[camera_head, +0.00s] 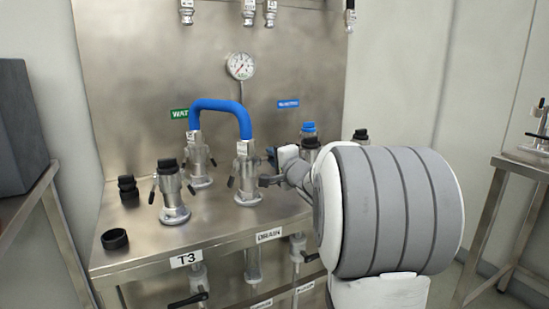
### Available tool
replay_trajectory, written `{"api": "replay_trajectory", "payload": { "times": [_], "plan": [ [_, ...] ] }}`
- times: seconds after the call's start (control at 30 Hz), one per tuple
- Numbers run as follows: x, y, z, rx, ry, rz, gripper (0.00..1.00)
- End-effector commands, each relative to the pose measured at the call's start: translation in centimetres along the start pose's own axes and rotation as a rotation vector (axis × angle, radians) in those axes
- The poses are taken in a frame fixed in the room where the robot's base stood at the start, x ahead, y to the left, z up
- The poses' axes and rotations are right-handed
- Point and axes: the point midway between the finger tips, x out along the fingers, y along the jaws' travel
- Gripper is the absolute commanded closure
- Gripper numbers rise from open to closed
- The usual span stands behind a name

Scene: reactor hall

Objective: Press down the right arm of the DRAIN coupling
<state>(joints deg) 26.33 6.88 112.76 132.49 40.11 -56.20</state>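The DRAIN coupling (247,175) is a steel fitting standing on the steel bench behind the DRAIN label (269,235). One end of a blue hose (222,104) goes into its top. Its left arm (231,180) is dark and hangs down close to the body. Its right side is partly hidden by my gripper (273,170), which is at its right, close to or touching it. A small dark piece beside the gripper may be the right arm, but I cannot tell its angle. The finger gap is not clear.
The hose's other end is in a second coupling (199,160). A black-capped coupling (172,190) stands at front left, near a loose black ring (115,239). A blue-capped fitting (309,129) stands behind my arm. A pressure gauge (240,66) is on the back panel.

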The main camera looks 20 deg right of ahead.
Motion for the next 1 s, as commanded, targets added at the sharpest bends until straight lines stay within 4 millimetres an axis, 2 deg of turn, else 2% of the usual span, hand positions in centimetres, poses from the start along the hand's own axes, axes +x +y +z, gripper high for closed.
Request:
{"api": "replay_trajectory", "payload": {
  "times": [0.03,0.2,0.67,1.0],
  "plan": [
    [0.0,0.0,0.0,0.0,0.0,0.0,0.87],
    [0.0,0.0,0.0,0.0,0.0,0.0,1.0],
    [-0.1,0.4,-0.1,0.035,0.003,0.0,1.0],
    [-0.1,1.7,0.1,0.251,0.003,-0.001,1.0]
  ]
}}
